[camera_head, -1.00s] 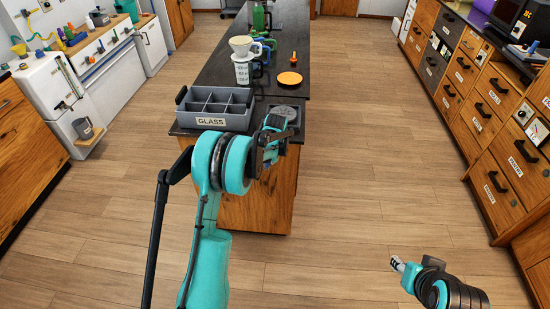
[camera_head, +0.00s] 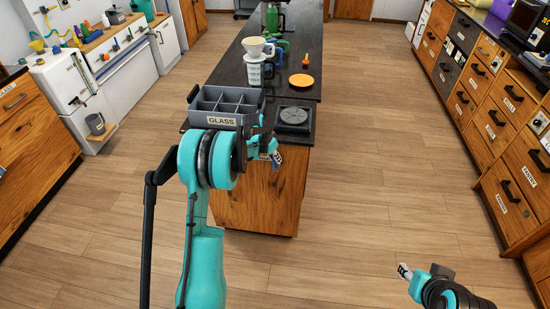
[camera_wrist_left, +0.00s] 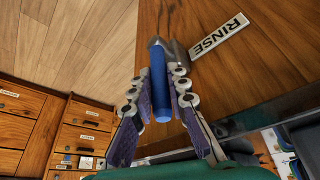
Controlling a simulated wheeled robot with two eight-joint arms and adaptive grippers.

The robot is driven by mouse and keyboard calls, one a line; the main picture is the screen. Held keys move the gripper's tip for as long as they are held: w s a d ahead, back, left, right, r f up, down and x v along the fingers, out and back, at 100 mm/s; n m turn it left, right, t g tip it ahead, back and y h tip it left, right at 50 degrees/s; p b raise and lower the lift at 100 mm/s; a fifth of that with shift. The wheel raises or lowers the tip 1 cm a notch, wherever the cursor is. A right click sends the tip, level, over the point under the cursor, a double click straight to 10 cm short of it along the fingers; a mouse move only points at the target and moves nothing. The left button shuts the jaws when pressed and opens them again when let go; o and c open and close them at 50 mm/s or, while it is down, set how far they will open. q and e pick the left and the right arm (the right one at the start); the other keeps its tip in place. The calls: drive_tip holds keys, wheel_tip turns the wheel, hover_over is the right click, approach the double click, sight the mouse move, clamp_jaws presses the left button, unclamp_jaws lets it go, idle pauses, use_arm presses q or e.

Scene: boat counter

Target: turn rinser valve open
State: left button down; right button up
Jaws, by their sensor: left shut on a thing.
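The rinser valve's blue handle (camera_wrist_left: 160,85) shows in the left wrist view, standing out from a metal fitting on the wooden end panel beside a RINSE label (camera_wrist_left: 220,36). My left gripper (camera_head: 272,156) is at the island's end, below the counter edge. In the left wrist view its two fingers lie on either side of the blue handle, shut on it. The handle is not clear in the head view. The rinser (camera_head: 293,117), a dark square plate, sits on the counter's near corner. My right gripper (camera_head: 404,271) is over the floor at lower right; its jaws are too small to judge.
A grey divided bin (camera_head: 222,105) labelled GLASS stands left of the rinser. A dripper on a measuring cup (camera_head: 255,65), an orange disc (camera_head: 301,81) and a green bottle (camera_head: 271,17) stand farther back. Wooden drawers (camera_head: 507,139) line the right. The floor around is clear.

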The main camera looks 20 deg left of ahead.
use_arm(q)
drive_tip(key=c, duration=1.5)
unclamp_jaws()
drive_tip(key=shift+f, duration=0.1)
drive_tip(key=shift+o, duration=0.2)
drive_tip(key=v, duration=1.2)
drive_tip(key=shift+a, duration=0.1)
